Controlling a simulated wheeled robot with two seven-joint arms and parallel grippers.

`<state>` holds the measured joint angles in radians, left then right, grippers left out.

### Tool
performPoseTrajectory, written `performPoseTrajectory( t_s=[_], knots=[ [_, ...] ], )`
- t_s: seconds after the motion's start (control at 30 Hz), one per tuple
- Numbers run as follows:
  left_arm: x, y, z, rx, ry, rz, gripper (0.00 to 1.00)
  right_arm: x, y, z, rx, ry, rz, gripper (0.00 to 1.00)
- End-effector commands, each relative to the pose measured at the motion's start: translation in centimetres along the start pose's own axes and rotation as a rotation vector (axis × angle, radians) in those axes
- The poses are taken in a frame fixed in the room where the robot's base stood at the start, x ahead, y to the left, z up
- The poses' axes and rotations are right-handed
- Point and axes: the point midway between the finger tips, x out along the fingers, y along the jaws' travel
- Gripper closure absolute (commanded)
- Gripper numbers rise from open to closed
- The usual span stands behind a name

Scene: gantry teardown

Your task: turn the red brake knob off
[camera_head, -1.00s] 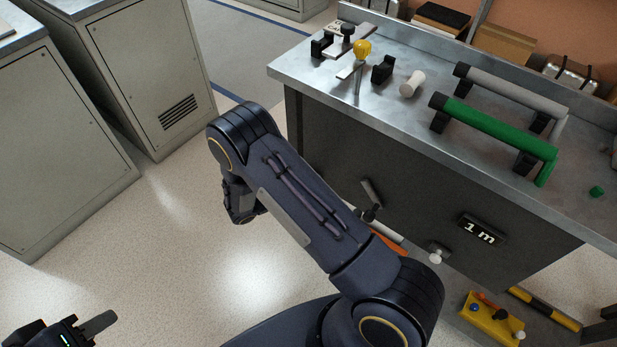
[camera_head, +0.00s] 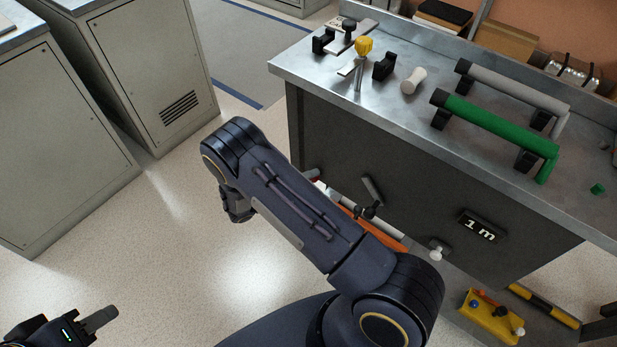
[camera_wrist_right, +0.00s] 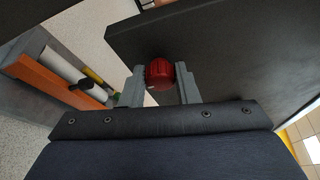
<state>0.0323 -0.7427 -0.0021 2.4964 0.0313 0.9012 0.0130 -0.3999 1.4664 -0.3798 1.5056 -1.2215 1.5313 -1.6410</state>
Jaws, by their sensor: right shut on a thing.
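The red brake knob (camera_wrist_right: 159,74) shows in the right wrist view, round and ribbed, in front of a dark panel (camera_wrist_right: 225,45). My right gripper (camera_wrist_right: 160,70) is shut on it, one grey finger on each side. In the head view my right arm covers this gripper and most of the area around it; a small red patch shows just past the arm, and I cannot tell whether it is the knob. My left gripper (camera_head: 98,319) is at the lower left of the head view, partly cut off, away from the bench; its opening cannot be made out.
The metal bench (camera_head: 330,85) carries a yellow-topped post (camera_head: 363,46), a white cylinder (camera_head: 413,80), and grey (camera_head: 515,88) and green (camera_head: 495,125) bars. An orange tray (camera_head: 385,232) is low at its front. Grey cabinets (camera_head: 135,70) stand left; the floor between is clear.

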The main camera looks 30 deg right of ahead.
Motion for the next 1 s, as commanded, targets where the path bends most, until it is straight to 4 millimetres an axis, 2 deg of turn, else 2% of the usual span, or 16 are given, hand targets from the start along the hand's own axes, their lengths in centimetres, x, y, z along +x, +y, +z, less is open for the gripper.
performPoseTrajectory(
  t_s=[0.23,0.27,0.4,0.77,1.0],
  knots=[
    [0.0,0.0,0.0,0.000,0.000,0.000,0.64,-0.1,0.1,-0.1,-0.003,0.000,0.003,0.95],
    [0.0,0.0,0.0,0.000,0.000,0.000,0.64,-0.1,0.1,-0.1,-0.003,0.000,0.003,0.69],
    [0.0,0.0,0.0,0.000,0.000,0.000,0.64,-0.1,0.1,-0.1,-0.002,0.000,0.002,0.51],
    [-0.1,0.0,0.0,0.000,0.000,0.000,0.64,-0.6,0.0,0.0,0.000,-0.001,0.001,0.50],
    [-0.4,0.2,-0.2,0.000,0.000,0.000,0.64,-4.4,0.0,0.1,0.002,-0.005,0.003,0.50]
  ],
)
